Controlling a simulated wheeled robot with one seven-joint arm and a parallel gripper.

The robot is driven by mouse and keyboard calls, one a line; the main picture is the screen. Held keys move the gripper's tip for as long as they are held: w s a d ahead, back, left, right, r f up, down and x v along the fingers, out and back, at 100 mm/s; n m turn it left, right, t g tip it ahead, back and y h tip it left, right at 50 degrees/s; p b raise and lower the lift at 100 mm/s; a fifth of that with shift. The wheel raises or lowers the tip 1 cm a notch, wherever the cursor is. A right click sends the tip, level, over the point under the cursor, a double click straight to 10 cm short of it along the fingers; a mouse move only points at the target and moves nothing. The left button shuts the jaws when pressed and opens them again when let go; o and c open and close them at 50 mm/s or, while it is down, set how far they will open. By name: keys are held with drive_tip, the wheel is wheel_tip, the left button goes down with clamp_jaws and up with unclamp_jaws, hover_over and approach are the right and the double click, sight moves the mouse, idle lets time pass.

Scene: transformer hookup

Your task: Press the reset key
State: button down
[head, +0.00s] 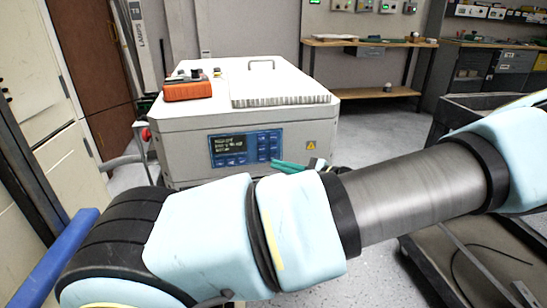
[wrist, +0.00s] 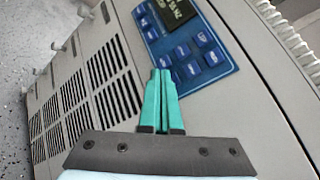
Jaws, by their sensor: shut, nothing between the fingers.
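A grey cabinet unit (head: 190,130) carries a blue control panel (head: 262,140) with a lit dark display and several blue keys. The panel also shows in the wrist view (wrist: 222,66), with the keys around the display. The key labels are too small to read, so I cannot tell which one is the reset key. My gripper (head: 277,164) has green fingers and is just below the panel's lower right in the head view. In the wrist view my gripper (wrist: 160,72) is shut and empty, its tips over the panel's edge by a key (wrist: 165,61). Contact cannot be told.
An orange device (head: 187,91) and a white ribbed cover (head: 280,87) lie on top of the cabinet. A red knob (head: 146,134) sticks out at its left side. A wooden workbench (head: 372,43) stands behind. Vent slots (wrist: 75,95) line the cabinet's side.

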drive_tip(key=shift+s+d+p, duration=0.2)
drive_tip(key=shift+s+p, duration=0.35)
drive_tip(key=shift+s, duration=0.7)
drive_tip(key=shift+s+d+p, duration=0.15)
drive_tip(key=shift+s+p, duration=0.35)
drive_tip(key=shift+s, duration=0.7)
drive_tip(key=s+a+f+n+g+h, duration=0.3)
drive_tip(key=s+a+n+g+h, duration=0.45)
drive_tip(key=a+g, duration=0.4)
drive_tip(key=w+a+r+n+t+h+p, duration=0.1)
drive_tip(key=r+n+h+p, duration=0.2)
drive_tip(key=r+p, duration=0.4)
drive_tip(key=a+r+n+t+h+p, duration=0.1)
drive_tip(key=r+p, duration=0.6)
drive_tip(key=r, duration=1.2)
drive_tip(key=a+n+h, duration=0.1)
drive_tip(key=n+h, duration=0.1)
drive_tip(key=n, duration=0.1)
drive_tip(key=shift+w+t+p, duration=0.35)
drive_tip(key=shift+w, duration=0.05)
